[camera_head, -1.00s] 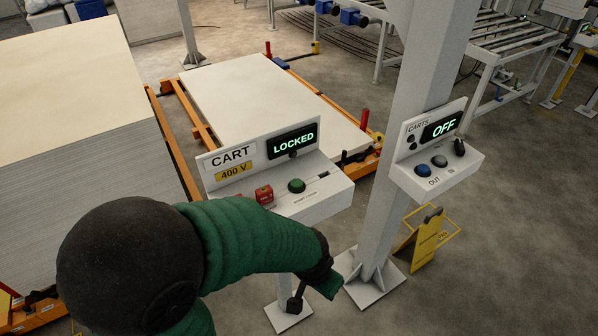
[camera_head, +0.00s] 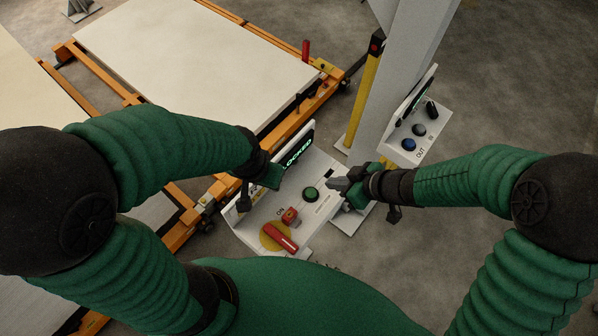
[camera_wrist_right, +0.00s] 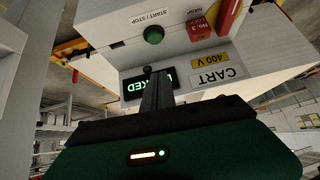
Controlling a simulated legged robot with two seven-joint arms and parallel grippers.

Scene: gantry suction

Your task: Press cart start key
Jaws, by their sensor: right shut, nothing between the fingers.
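The cart control box (camera_head: 322,172) is a white panel with a green round button (camera_head: 311,194). In the right wrist view this button (camera_wrist_right: 153,35) is beside a START/STOP label. Its display (camera_head: 298,150) reads LOCKED, partly hidden in the head view by my left gripper (camera_head: 262,180). My right gripper (camera_head: 333,184) is shut and empty, its tips just right of the green button and apart from it in the picture. In the right wrist view the shut fingers (camera_wrist_right: 150,72) overlap the display and point toward the button. My left gripper's fingers are not clear.
A red box-shaped control (camera_head: 290,216) and a red handle on a yellow disc (camera_head: 278,236) are on the same panel. The carts box (camera_head: 404,150), with blue and dark buttons, is on a grey column (camera_head: 412,45). An orange-framed cart bears a pale stack (camera_head: 200,60).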

